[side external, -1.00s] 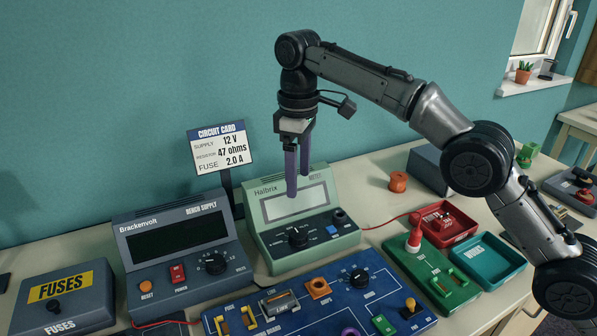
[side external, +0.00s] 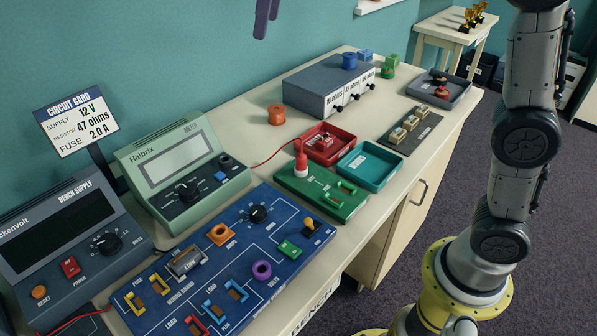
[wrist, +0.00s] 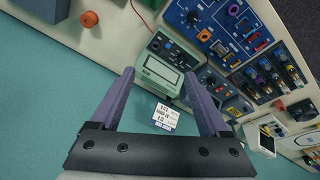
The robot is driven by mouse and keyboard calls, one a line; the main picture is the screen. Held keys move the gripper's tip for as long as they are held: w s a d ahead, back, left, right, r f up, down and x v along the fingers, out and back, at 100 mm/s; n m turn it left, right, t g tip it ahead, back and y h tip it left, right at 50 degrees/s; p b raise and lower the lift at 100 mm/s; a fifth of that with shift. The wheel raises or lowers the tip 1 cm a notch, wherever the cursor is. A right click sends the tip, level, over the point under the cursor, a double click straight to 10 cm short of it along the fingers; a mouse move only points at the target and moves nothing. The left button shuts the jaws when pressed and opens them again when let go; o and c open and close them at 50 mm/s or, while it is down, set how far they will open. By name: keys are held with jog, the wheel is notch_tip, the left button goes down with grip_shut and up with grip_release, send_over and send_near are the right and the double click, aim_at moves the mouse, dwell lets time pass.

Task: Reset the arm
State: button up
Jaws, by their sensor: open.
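My gripper (side external: 266,18) shows only as purple fingers at the top edge of the side external view, high above the bench and near the teal wall. In the wrist view my gripper (wrist: 159,73) has its two purple fingers spread apart with nothing between them. The green Halbrix meter (side external: 180,155) stands on the bench well below. It also shows beyond the fingertips in the wrist view (wrist: 163,75). The upper part of my arm is cut off by the frame in the side external view.
On the bench (side external: 350,225) are the Brackenvolt supply (side external: 62,225), circuit card (side external: 76,118), blue circuit board (side external: 215,285), green board (side external: 320,198), red tray (side external: 345,150), teal tray (side external: 385,178), grey resistor box (side external: 320,85) and orange knob (side external: 276,114). The air around my gripper looks clear.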

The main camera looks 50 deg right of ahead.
jog(key=s+d+f+m+t, duration=0.1)
jog(key=s+d, duration=0.3)
jog(key=s, duration=0.3)
jog(key=s+d+f+m+t, duration=0.1)
jog(key=s+d+f+m, duration=0.15)
jog(key=s, duration=0.55)
jog(key=s+d+f+m, duration=0.1)
jog(key=s+f, duration=0.4)
jog(key=f, duration=0.3)
jog(key=s+d+f+m, duration=0.1)
jog(key=s+f, duration=0.3)
jog(key=f, duration=0.4)
jog(key=shift+s+d+m+t+h, duration=0.3)
jog(key=shift+s+d+m, duration=0.05)
jog(key=shift+d, duration=0.1)
